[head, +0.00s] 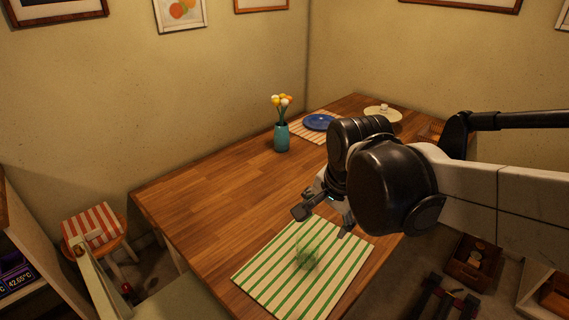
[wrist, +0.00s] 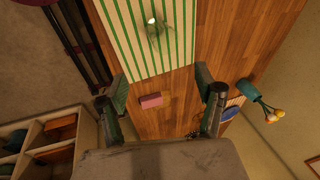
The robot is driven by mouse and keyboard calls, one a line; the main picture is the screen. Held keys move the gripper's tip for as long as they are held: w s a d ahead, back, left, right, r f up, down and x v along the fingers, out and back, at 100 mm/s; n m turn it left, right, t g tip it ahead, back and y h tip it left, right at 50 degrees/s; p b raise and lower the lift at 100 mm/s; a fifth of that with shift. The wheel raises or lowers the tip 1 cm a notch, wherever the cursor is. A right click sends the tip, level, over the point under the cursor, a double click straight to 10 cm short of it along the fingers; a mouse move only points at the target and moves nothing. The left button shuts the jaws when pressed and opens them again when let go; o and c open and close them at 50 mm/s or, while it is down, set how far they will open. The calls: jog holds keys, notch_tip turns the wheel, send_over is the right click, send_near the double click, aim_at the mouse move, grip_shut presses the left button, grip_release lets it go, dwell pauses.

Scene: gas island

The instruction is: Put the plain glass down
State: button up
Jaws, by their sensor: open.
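The plain glass (head: 307,257) is clear and stands on the green-and-white striped placemat (head: 258,275) at the table's near end. In the wrist view the glass (wrist: 153,26) is near the top, on the striped placemat (wrist: 118,35), beyond the fingertips. My gripper (head: 322,221) is above the table, behind the glass in the head view and apart from it. In the wrist view my gripper (wrist: 162,84) has its two fingers spread wide with nothing between them.
A teal vase (head: 281,137) with flowers and a blue plate (head: 320,122) stand farther back. A pink block (wrist: 151,100) lies on the wooden table (head: 205,205). The table's left part is clear. A stool (head: 93,225) stands left of the table.

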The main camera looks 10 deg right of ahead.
jog(key=s+r+n+t, duration=0.2)
jog(key=s+n, duration=0.4)
jog(key=n, duration=0.4)
jog(key=shift+s+n+t, duration=0.3)
jog(key=shift+n+t, duration=0.1)
jog(key=shift+t, duration=0.2)
